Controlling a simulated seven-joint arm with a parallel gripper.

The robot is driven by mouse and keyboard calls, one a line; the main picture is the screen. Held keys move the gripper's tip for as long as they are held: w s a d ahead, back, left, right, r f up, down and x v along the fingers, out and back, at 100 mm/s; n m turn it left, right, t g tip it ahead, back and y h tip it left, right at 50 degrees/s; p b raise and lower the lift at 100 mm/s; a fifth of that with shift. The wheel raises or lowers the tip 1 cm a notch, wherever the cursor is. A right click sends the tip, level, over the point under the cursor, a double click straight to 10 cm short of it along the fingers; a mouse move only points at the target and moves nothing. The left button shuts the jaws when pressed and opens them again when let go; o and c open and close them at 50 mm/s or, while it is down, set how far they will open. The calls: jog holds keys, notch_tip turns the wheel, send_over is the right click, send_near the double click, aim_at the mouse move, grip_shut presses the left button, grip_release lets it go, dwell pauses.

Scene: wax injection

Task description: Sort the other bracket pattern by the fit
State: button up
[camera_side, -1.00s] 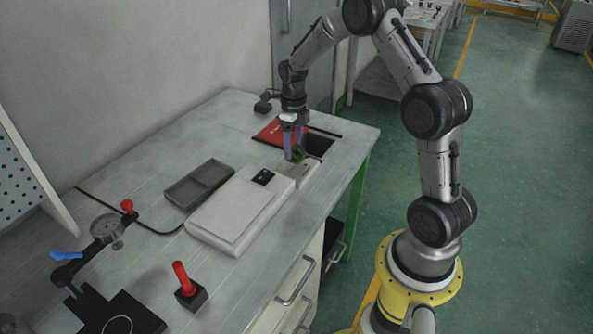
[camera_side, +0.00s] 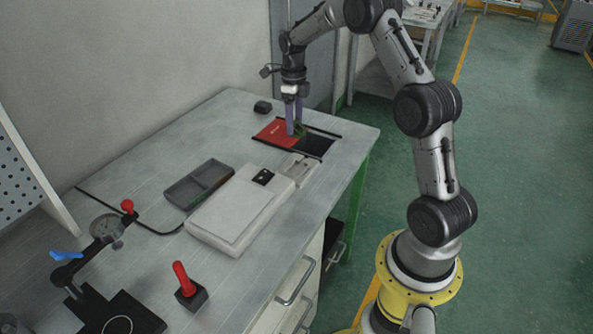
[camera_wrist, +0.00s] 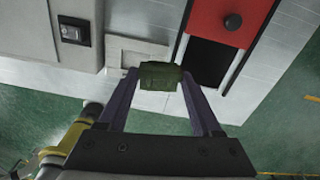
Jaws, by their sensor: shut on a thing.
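My gripper (camera_side: 295,132) is shut on a dark green bracket pattern (camera_wrist: 160,76). In the wrist view the pattern spans the gap between the two purple fingers. In the side view the pattern (camera_side: 300,129) is held above the table, near the border between a red panel (camera_side: 275,134) and a dark opening (camera_side: 318,146). The exact height is hard to tell. The pale block (camera_side: 300,167) in front of the opening has a recess and holds no green piece that I can see. In the wrist view the opening (camera_wrist: 207,62) lies just right of the pattern.
A dial gauge stand (camera_side: 103,232) and a red-handled piece (camera_side: 184,280) are at the front left. A small black block (camera_side: 262,107) sits at the back.

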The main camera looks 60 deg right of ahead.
jog(key=d+m, duration=0.1)
jog(key=d, duration=1.1)
jog(key=shift+s+d+f, duration=0.1)
jog(key=shift+s+f, duration=0.05)
jog(key=shift+f, duration=1.25)
jog(key=shift+s+d+f, duration=0.1)
jog(key=shift+s+f, duration=0.05)
jog(key=shift+f, duration=1.2)
jog(key=o, duration=1.4)
notch_tip(320, 180, up, 14)
